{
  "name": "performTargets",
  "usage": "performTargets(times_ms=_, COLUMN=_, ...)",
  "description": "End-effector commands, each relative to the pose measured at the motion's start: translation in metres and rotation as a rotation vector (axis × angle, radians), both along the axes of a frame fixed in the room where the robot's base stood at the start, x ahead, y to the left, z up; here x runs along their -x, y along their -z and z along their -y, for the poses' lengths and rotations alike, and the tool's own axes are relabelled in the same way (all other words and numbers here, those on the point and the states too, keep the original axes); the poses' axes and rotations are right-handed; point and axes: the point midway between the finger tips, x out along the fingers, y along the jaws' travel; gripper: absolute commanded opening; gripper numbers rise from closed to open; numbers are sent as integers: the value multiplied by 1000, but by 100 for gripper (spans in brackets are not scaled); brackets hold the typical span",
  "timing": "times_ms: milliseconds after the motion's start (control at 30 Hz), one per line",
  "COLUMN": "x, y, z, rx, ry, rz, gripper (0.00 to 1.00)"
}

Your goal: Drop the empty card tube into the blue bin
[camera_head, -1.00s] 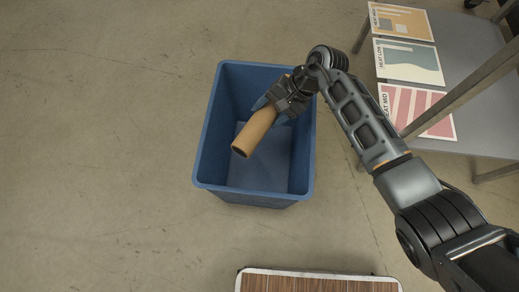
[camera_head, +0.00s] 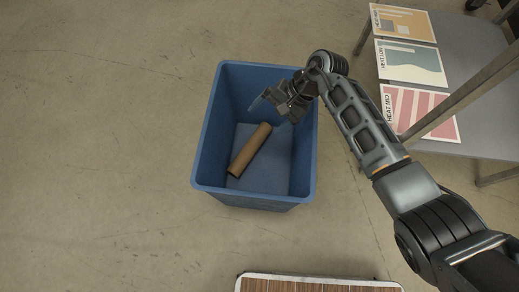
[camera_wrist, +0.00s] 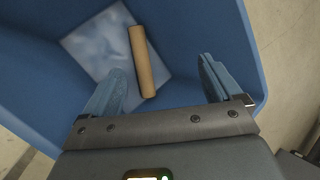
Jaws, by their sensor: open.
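The brown card tube (camera_head: 249,150) lies inside the blue bin (camera_head: 209,150), slanted across its floor in the head view. In the wrist view the tube (camera_wrist: 142,62) rests on the pale bin floor, apart from my fingers. My gripper (camera_head: 270,104) is over the right part of the bin opening, its jaws apart and empty. In the wrist view my gripper's two blue fingertips (camera_wrist: 162,75) stand wide apart with the blue bin wall (camera_wrist: 205,25) beyond them.
A grey table (camera_head: 465,45) at the upper right holds several printed heat cards (camera_head: 409,62). A wood-topped surface with a pale rim (camera_head: 318,284) is at the bottom edge. The concrete floor (camera_head: 100,150) left of the bin is clear.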

Motion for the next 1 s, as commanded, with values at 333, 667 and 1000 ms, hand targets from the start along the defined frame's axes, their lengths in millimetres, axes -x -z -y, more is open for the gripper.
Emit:
performTargets(times_ms=333, x=-7, y=-37, z=23, rx=-1, ry=2, rz=3, gripper=92)
performTargets(times_ms=667, x=-11, y=-63, z=42, rx=0, ry=0, rz=0, gripper=92)
performTargets(times_ms=1000, x=-11, y=-64, z=43, rx=0, ry=0, rz=0, gripper=92)
